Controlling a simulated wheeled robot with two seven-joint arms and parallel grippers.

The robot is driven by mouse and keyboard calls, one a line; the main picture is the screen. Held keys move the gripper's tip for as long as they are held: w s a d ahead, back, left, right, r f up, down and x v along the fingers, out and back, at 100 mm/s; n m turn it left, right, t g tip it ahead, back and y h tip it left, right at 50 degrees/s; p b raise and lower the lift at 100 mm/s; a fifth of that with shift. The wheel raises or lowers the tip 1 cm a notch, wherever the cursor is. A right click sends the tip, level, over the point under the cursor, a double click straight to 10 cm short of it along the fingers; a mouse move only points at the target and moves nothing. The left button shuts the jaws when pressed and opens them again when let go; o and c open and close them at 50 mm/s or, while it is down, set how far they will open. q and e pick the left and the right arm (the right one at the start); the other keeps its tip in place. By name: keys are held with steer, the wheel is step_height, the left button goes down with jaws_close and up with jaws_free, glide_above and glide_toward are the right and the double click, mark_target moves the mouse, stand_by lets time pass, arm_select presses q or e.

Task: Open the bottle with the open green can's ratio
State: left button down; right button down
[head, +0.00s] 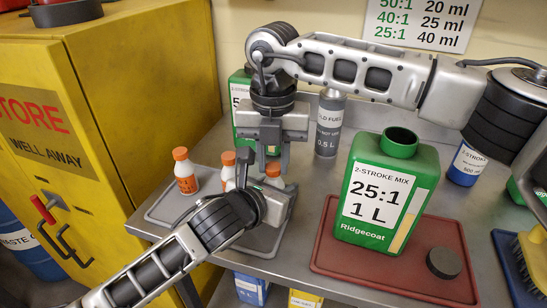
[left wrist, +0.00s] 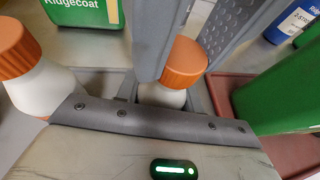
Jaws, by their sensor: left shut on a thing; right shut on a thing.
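The open green can (head: 383,190), labelled 25:1 and 1 L, stands uncapped on a red tray (head: 330,262). White bottles with orange caps stand on a grey tray (head: 163,212): one at the left (head: 185,172), one in the middle (head: 228,167). A third bottle (head: 273,181) is between my grippers; it also shows in the left wrist view (left wrist: 162,96). My left gripper (head: 276,193) is shut around its body. My right gripper (head: 273,160), reaching from above, has its fingers on either side of its orange cap (left wrist: 185,62). Its label is hidden.
A wall sign (head: 425,22) pairs 50:1 with 20 ml, 40:1 with 25 ml, 25:1 with 40 ml. A second green can (head: 239,90) and a grey fuel bottle (head: 330,124) stand behind. A dark cap (head: 443,262) lies on the red tray. A yellow cabinet (head: 120,100) borders the left.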

steer(key=shift+n, duration=0.6)
steer(key=c, duration=1.2)
jaws_free()
steer(key=shift+r, duration=0.15)
